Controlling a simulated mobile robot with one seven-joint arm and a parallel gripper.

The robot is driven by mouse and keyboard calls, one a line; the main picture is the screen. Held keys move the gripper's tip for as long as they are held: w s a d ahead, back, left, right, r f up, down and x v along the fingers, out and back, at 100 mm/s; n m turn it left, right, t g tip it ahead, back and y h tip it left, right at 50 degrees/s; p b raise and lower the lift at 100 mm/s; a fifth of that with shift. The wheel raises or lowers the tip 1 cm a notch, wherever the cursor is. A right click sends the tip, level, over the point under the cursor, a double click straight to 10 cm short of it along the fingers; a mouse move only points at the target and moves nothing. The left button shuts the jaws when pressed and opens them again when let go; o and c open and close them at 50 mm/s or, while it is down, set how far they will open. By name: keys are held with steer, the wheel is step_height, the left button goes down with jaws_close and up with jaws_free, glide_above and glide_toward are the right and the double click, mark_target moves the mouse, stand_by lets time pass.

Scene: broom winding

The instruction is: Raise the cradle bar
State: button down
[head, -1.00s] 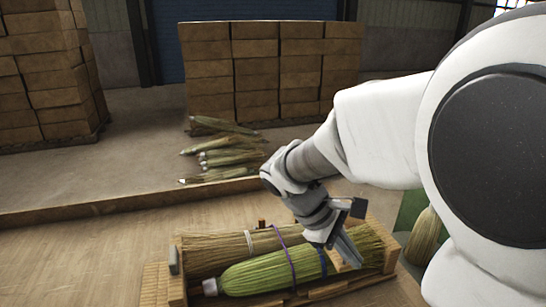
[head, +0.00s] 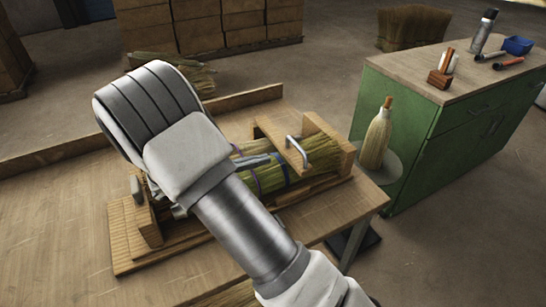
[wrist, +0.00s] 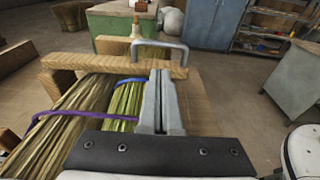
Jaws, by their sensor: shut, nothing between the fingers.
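The cradle (head: 152,226) is a wooden frame on the bench holding straw broom bundles (head: 322,152). The cradle bar (head: 278,140) is a wooden board lying across the bundles near their right end, with a metal U-shaped handle (head: 294,151). The wrist view shows the bar (wrist: 95,64) ahead and its handle (wrist: 160,44) standing up from it. My gripper (head: 266,160) is shut and empty, just left of the bar in the head view. In the wrist view the fingertips (wrist: 160,74) overlap the bar just below the handle; I cannot tell whether they touch it.
A purple cord (wrist: 50,113) and a blue cord (wrist: 131,80) wrap the bundles. Stacked boxes stand behind.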

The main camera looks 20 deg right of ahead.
steer(key=x, duration=0.9)
steer(key=shift+d, duration=0.15)
steer(key=shift+r, duration=0.15)
steer(key=shift+w+r+n+p, duration=0.1)
steer(key=shift+r+n+p, duration=0.15)
steer(key=shift+r+p, duration=0.45)
steer(key=shift+w+r+n+p, duration=0.15)
steer(key=shift+r+n+p, duration=0.1)
steer(key=shift+r+p, duration=0.45)
steer(key=w+a+r+n+g+p, duration=0.1)
steer(key=w+a+r+n+p, duration=0.1)
steer(key=w+r+n+p, duration=0.3)
steer(key=w+a+r+n+g+h+p, duration=0.1)
steer(key=w+r+n+p, duration=0.4)
steer(key=w+r, duration=0.5)
steer(key=shift+w+a+r+p, duration=0.35)
steer(key=shift+w+p, duration=0.65)
steer(key=shift+w, duration=0.55)
steer(key=shift+a, duration=0.1)
